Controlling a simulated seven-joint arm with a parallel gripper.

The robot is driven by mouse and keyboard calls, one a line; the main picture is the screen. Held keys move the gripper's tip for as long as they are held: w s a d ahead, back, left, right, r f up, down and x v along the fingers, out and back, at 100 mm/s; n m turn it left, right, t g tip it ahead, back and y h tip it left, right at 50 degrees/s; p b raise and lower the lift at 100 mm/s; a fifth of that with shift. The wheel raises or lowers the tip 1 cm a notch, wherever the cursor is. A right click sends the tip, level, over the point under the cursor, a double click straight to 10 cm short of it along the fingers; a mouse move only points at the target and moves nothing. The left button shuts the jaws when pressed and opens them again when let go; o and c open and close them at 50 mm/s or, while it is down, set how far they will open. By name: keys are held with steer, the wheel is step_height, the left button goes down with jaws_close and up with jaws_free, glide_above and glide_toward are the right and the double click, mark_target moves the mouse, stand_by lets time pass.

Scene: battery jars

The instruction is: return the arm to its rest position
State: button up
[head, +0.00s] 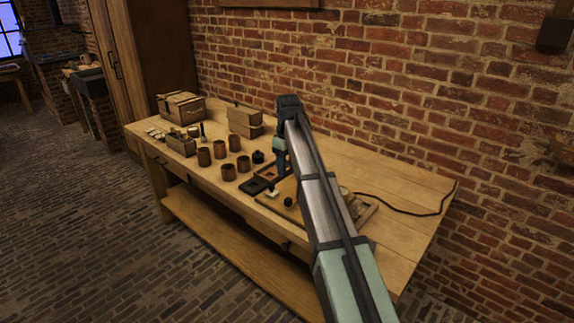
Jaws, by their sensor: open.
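My arm reaches from the lower right of the head view over the wooden table (405,190). Its far end bends down, and my gripper (279,176) hangs low over the middle of the table, by a small wooden frame or tray (262,172). The fingers are small and dark here, and I see nothing held between them. Several brown jars stand to the left of my gripper, among them a near one (229,172) and a farther one (204,157). My arm hides part of the table behind it.
A dark square tray (252,187) and a wooden board (360,216) lie near the arm. Wooden boxes (182,107) (244,121) stand at the back left. A black cable (410,211) crosses the right side, which is otherwise clear. A brick wall (400,90) stands behind the table.

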steer(key=s+a+f+m, duration=0.15)
steer(key=a+f, duration=0.25)
steer(key=f, duration=0.4)
steer(key=s+a+f+m, duration=0.1)
steer(key=s+a+f, duration=0.2)
steer(key=f, duration=0.5)
steer(key=s+a+f+m, duration=0.1)
steer(key=s+a+f, duration=0.25)
steer(key=f, duration=0.45)
steer(key=s+d+f+m+g, duration=0.1)
steer(key=s+d+f, duration=0.4)
steer(key=s+f, duration=0.35)
steer(key=s+d+f+m+g, duration=0.1)
steer(key=s+d+f+g, duration=0.1)
steer(key=s+d+f, duration=0.5)
steer(key=s+d+f+m+g, duration=0.1)
steer(key=s+d+f, duration=0.1)
steer(key=s+f, duration=0.9)
steer(key=s+d+f+g, duration=0.1)
steer(key=s+d+f, duration=0.1)
steer(key=s, duration=0.6)
steer(key=s+d+f+m+g, duration=0.1)
steer(key=s+d+f, duration=0.1)
steer(key=s, duration=0.6)
steer(key=s+d+f+m, duration=0.1)
steer(key=s+f, duration=0.3)
steer(key=s, duration=0.4)
steer(key=shift+d+g, duration=0.4)
steer(key=shift+d, duration=0.35)
